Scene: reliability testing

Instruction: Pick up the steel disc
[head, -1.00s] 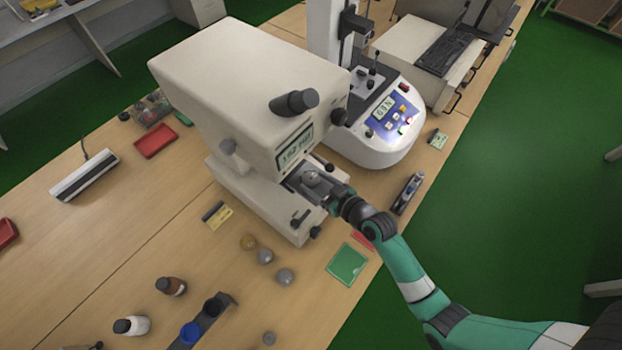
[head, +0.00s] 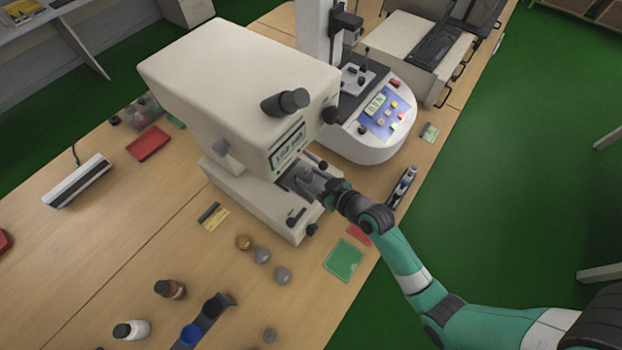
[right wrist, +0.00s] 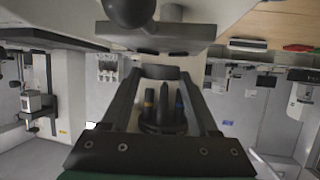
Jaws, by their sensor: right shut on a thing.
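My right gripper (head: 314,182) is at the stage of the cream bench tester (head: 235,85), under its head. In the right wrist view its two fingers (right wrist: 160,75) converge on a thin, dark grey edge-on piece (right wrist: 160,71), which looks like the steel disc. It is shut on it. In the head view the disc is mostly hidden by the fingers and the tester. Whether it still touches the stage I cannot tell. My left gripper is not in view.
A green card (head: 344,260) is near the bench edge. A second tester (head: 375,120) stands behind.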

